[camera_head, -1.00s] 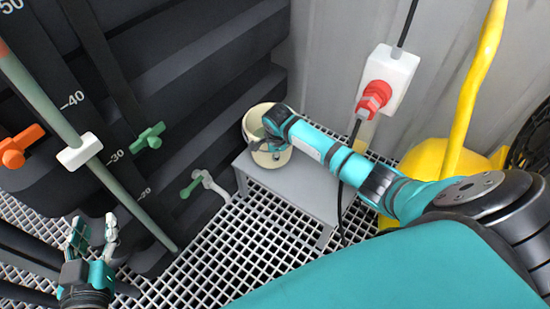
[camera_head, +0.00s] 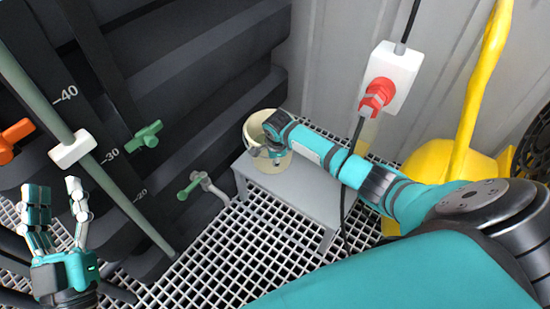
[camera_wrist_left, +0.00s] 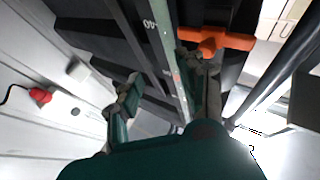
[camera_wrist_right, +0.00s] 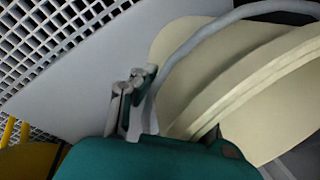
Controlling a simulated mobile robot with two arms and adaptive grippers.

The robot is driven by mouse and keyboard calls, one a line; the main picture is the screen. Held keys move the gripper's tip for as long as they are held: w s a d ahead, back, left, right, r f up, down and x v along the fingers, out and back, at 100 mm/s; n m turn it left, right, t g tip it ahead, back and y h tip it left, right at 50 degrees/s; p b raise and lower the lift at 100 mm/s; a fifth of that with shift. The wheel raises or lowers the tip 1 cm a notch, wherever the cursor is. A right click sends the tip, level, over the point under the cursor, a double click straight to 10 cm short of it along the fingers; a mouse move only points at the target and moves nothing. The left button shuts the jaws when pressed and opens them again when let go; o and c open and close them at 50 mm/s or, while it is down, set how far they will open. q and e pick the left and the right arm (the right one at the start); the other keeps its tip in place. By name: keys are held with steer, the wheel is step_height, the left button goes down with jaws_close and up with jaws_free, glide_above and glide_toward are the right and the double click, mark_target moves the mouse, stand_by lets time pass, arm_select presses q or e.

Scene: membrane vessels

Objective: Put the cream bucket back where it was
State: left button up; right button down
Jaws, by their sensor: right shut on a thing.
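The cream bucket (camera_head: 272,165) stands upright on the rear part of a low grey step (camera_head: 297,195) against the black vessel wall. In the right wrist view its cream rim (camera_wrist_right: 255,80) and grey wire handle (camera_wrist_right: 215,28) show large and close. My right gripper (camera_head: 273,147) reaches over the bucket's mouth from the right. In the right wrist view its fingers (camera_wrist_right: 131,98) are closed at the handle's end. Part of the bucket's inside is hidden by the gripper. My left gripper (camera_head: 56,195) is raised at far left, empty, with its fingers apart.
Black vessels with green (camera_head: 148,136) and orange (camera_head: 14,140) valve handles line the left. A white box with a red switch (camera_head: 378,92) hangs on the wall, its black cable dropping beside the step. A yellow object (camera_head: 440,155) stands right. White grating (camera_head: 230,250) covers the floor.

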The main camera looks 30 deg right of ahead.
steer(key=shift+w+r, duration=0.15)
steer(key=shift+w, duration=0.05)
steer(key=c, duration=1.9)
jaws_free()
steer(key=shift+s+f, duration=0.2)
steer(key=o, duration=0.4)
steer(key=shift+r, duration=0.1)
